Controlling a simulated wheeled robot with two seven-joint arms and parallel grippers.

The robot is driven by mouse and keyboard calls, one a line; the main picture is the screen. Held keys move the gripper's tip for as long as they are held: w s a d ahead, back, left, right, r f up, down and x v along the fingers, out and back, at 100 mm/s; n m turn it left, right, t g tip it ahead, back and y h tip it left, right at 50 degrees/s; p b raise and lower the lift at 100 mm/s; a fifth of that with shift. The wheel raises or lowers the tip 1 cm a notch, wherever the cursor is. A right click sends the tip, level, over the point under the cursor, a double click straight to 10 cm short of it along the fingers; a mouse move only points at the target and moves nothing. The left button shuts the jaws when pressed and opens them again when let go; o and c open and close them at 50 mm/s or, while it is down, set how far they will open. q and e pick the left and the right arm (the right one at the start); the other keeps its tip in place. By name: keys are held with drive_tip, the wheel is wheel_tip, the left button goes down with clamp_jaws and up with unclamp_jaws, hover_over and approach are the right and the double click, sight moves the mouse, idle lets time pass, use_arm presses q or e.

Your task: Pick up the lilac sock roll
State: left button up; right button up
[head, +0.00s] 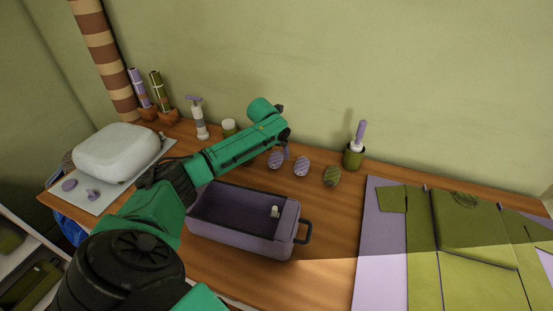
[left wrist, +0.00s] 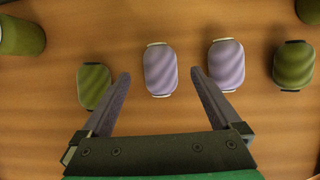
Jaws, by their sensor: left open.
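Two lilac rolls lie on the wooden table. The left one (head: 275,161) also shows in the left wrist view (left wrist: 160,70), ahead of and between my fingers. The right one (head: 302,166) shows in the wrist view (left wrist: 227,65) just beyond the right fingertip. My left gripper (left wrist: 165,88) is open and empty, above the table by the rolls; in the head view its fingers (head: 286,152) are small and partly hidden by the wrist. An olive roll (left wrist: 94,85) is beside the left finger, hidden in the head view. Another olive roll (head: 331,176) lies at the right. My right gripper is not in view.
A lilac open case (head: 245,237) stands in front, below my arm. An olive cup (head: 352,158) with a lilac-handled item, a white-lidded jar (head: 229,127) and a spray bottle (head: 200,122) stand at the back. Lilac and olive flat panels (head: 380,240) cover the right side.

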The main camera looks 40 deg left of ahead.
sight(275, 155)
use_arm(q)
drive_tip(key=shift+x, duration=2)
drive_tip(key=shift+r, duration=0.1)
drive_tip(key=c, duration=1.4)
